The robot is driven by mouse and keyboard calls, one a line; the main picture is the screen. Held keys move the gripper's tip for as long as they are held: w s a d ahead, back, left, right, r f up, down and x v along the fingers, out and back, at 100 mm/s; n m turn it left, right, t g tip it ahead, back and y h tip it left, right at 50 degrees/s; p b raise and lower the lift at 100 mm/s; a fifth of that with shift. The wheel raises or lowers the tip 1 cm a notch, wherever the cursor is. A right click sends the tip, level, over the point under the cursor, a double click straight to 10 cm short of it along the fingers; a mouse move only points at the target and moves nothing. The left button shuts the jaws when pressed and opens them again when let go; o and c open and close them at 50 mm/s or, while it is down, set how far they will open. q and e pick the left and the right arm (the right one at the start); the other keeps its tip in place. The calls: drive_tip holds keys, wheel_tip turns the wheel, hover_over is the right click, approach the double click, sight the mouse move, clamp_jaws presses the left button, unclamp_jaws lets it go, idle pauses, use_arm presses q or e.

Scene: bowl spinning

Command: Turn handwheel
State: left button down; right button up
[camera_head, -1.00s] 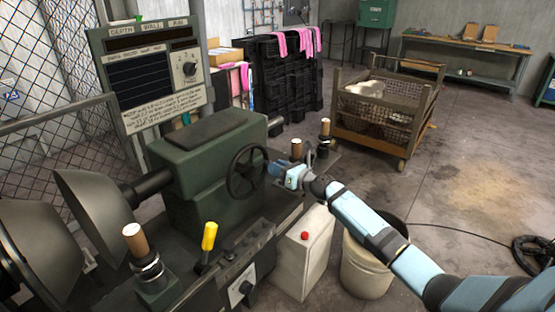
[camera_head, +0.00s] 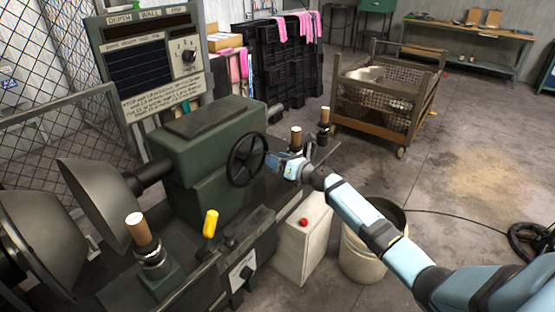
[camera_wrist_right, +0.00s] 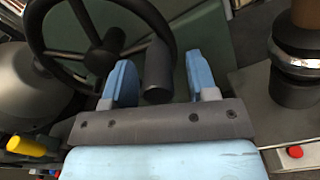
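The black handwheel (camera_head: 247,160) stands on the right face of the green machine housing (camera_head: 212,150). In the right wrist view its hub, spokes and part of its rim (camera_wrist_right: 103,50) fill the upper left. A dark cylindrical handle (camera_wrist_right: 158,75) sticks out from the wheel toward the camera. My right gripper (camera_head: 272,160) is at the wheel's right side. In the wrist view its two blue fingers (camera_wrist_right: 160,75) are open, one on each side of the handle, with a visible gap beside each. My left gripper is not in view.
A wooden-topped post (camera_head: 296,140) stands just behind the right gripper. A yellow-handled lever (camera_head: 210,223) and another wooden-topped post (camera_head: 138,230) are in front of the machine. A white box with a red button (camera_head: 303,222) and a bucket (camera_head: 362,258) lie below my right arm.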

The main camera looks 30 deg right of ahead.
drive_tip(key=shift+r, duration=0.1)
drive_tip(key=v, duration=1.4)
drive_tip(key=shift+p, duration=0.4)
drive_tip(key=shift+w, duration=0.15)
